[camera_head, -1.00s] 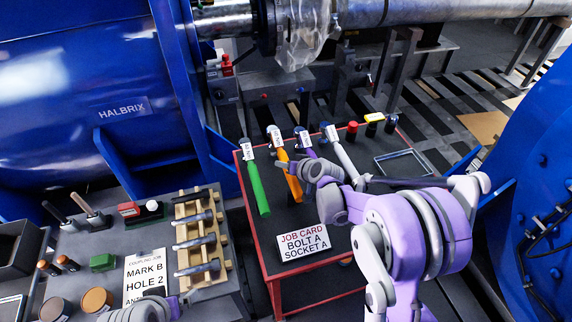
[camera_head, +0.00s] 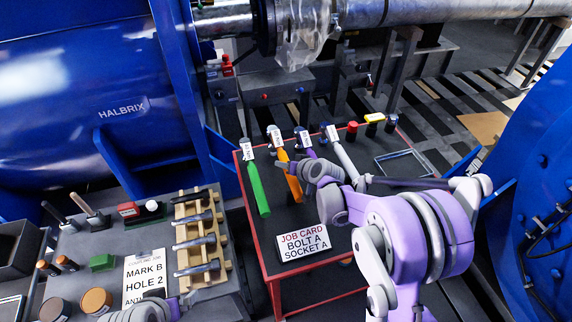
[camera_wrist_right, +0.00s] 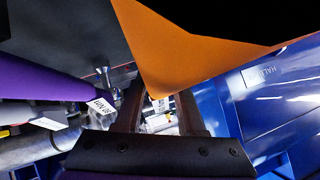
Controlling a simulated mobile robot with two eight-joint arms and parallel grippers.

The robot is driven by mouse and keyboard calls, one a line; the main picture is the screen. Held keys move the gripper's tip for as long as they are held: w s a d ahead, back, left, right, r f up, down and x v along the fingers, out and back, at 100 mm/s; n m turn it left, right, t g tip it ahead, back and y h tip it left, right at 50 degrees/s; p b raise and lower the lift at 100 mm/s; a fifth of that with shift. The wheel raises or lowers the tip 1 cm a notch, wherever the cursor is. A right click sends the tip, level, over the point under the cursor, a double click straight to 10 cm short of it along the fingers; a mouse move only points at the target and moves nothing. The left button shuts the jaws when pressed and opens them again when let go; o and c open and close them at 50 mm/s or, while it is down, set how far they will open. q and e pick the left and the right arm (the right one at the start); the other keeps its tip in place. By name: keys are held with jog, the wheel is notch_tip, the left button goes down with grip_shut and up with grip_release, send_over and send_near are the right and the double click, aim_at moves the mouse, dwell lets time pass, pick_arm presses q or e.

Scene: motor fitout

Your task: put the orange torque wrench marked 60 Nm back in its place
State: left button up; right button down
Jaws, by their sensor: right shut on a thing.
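The orange torque wrench (camera_head: 292,182) lies on the red-edged tool table (camera_head: 262,254), between a green wrench (camera_head: 258,188) and a purple one (camera_head: 307,149). Its white tag is too small to read. My right gripper (camera_head: 283,164) is at its handle. In the right wrist view the orange wrench (camera_wrist_right: 190,55) fills the space in front of my right gripper's fingers (camera_wrist_right: 155,108), which are shut on it. My left wrist (camera_head: 142,312) shows at the bottom edge, and the state of the left gripper (camera_head: 182,300) is unclear.
A grey-handled wrench (camera_head: 342,153) lies right of the purple one. A job card (camera_head: 303,241) stands at the table's front. An empty frame (camera_head: 404,164) lies at the right. A bench on the left holds a wooden rack (camera_head: 224,243) of tools and a Mark B card (camera_head: 146,277).

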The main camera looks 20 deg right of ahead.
jog(key=shift+f+b, duration=1)
jog(key=shift+f, duration=0.55)
jog(key=shift+c, duration=2.2)
grip_release()
jog(key=v, duration=1.1)
jog(key=s+a+n+g+h, duration=0.1)
jog(key=s+g, duration=0.1)
jog(key=s, duration=1.1)
jog(key=s+a+g+h+p, duration=0.1)
jog(key=s+g+h, duration=0.1)
jog(key=s, duration=1.2)
jog(key=shift+a+f+n+g+h, duration=0.15)
jog(key=shift+a+n+g+h, duration=0.15)
jog(key=shift+n+g, duration=0.15)
